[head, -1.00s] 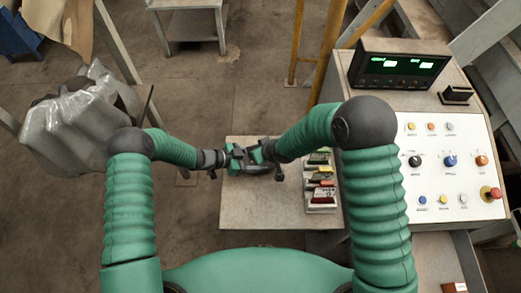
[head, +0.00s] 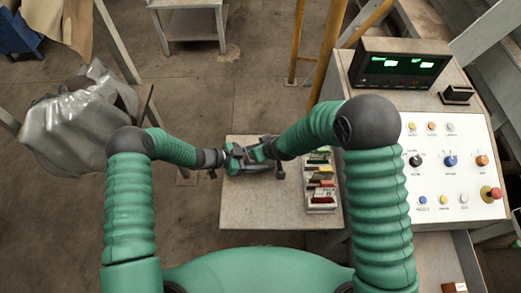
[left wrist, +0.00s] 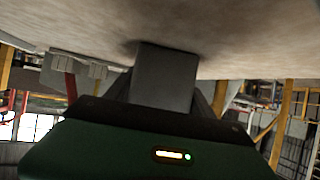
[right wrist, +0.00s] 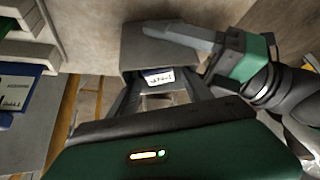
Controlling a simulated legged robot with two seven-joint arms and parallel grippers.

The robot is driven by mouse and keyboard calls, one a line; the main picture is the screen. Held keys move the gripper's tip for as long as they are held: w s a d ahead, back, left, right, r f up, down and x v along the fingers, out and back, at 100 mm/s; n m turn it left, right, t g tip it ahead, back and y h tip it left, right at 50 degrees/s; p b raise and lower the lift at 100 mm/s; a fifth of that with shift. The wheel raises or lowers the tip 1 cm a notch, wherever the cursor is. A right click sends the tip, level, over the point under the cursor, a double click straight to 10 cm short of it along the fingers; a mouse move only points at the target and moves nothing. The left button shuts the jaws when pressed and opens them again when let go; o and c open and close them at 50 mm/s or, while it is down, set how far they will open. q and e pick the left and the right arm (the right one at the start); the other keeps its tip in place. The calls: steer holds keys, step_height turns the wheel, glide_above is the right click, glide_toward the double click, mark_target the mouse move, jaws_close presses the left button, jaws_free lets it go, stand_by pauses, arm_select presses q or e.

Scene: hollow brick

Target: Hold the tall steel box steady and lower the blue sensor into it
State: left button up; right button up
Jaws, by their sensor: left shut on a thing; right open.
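The grey tall steel box (left wrist: 165,75) stands on the table between the fingers of my left gripper (head: 232,162), which is shut on it. In the right wrist view a left finger lies along the box (right wrist: 150,52). A dark bluish piece with a white printed label, apparently the blue sensor (right wrist: 159,77), shows in the box's mouth; how deep it sits I cannot tell. My right gripper (head: 262,154) is open, its fingers apart on either side of the mouth. In the head view the grippers largely hide box and sensor.
A rack (head: 321,187) of several coloured labelled modules stands to the right on the small table (head: 262,208). A blue labelled module (right wrist: 20,85) shows in the right wrist view. The control console (head: 447,165) is further right. The table's front is clear.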

step_height(320, 180, up, 11)
steer(key=shift+r, duration=0.15)
stand_by(0.4)
steer(key=shift+a, duration=0.1)
arm_select(q)
steer(key=o, duration=1.1)
steer(key=shift+c, duration=0.2)
